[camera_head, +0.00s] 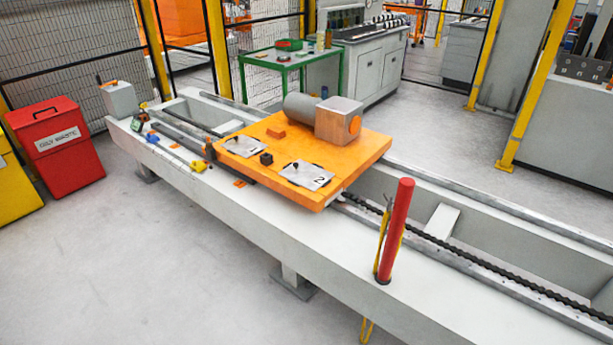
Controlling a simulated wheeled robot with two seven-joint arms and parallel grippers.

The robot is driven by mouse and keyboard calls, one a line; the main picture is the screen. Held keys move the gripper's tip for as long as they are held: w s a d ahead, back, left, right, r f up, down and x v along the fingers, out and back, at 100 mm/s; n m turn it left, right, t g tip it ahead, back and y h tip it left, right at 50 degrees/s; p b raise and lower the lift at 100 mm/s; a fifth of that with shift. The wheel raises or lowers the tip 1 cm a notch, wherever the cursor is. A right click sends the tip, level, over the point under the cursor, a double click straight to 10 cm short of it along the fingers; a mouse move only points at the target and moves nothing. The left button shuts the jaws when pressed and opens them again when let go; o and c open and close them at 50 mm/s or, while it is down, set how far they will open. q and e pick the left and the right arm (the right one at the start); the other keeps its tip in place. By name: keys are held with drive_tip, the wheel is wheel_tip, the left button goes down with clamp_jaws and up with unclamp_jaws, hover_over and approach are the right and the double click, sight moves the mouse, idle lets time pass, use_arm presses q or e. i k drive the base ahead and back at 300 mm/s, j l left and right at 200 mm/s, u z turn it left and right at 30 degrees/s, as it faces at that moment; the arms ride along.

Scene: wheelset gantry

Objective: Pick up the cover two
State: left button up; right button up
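The cover marked "2" (314,178) is a pale flat plate with a small dark knob-like piece on it. It lies on the orange platform (345,158), near the platform's front edge. A similar pale plate (243,147) lies to its left on the same platform; its marking is too small to read. A small dark block (266,158) sits between the two plates. Neither of my grippers is in view.
A red upright post (396,230) rises from the gantry's front beam (300,230). Several small tools lie on the beam's left part. The floor in front is clear.

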sight(308, 175)
drive_tip(key=i+u, duration=0.3)
drive_tip(key=i, duration=0.15)
drive_tip(key=i+l+u, duration=0.1)
drive_tip(key=i+u, duration=0.2)
drive_tip(key=i, duration=0.2)
